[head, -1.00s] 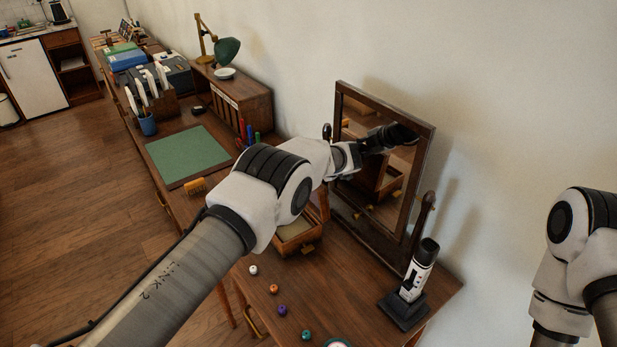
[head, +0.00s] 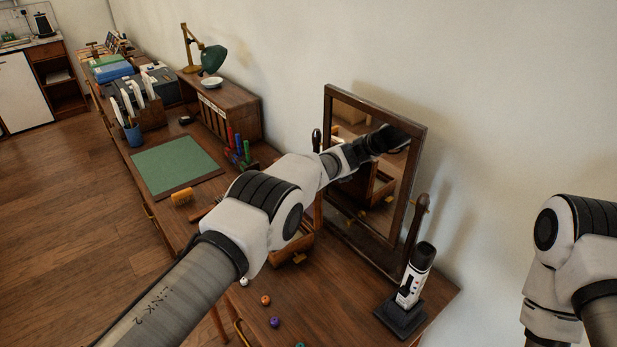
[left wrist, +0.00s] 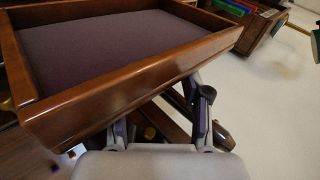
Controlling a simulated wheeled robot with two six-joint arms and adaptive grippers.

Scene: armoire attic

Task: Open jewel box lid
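The wooden jewel box (head: 293,250) stands on the desk in front of the mirror, largely hidden behind my left arm in the head view. An upright wooden edge shows beside my arm above it. In the left wrist view a wooden frame with purple lining (left wrist: 110,45) fills the upper left; I cannot tell for sure whether it is the lid or the body. My left gripper (left wrist: 160,125) is just below this frame's near edge, its two fingers apart, with nothing visibly held between them. Contact with the frame is unclear. My right gripper is out of view.
The framed mirror (head: 376,170) stands close behind the box and reflects my arm. A black-and-white device (head: 413,275) on a dark stand is to the right. Small coloured balls (head: 266,300) lie in front. A green mat (head: 178,165) and pens (head: 236,150) are to the left.

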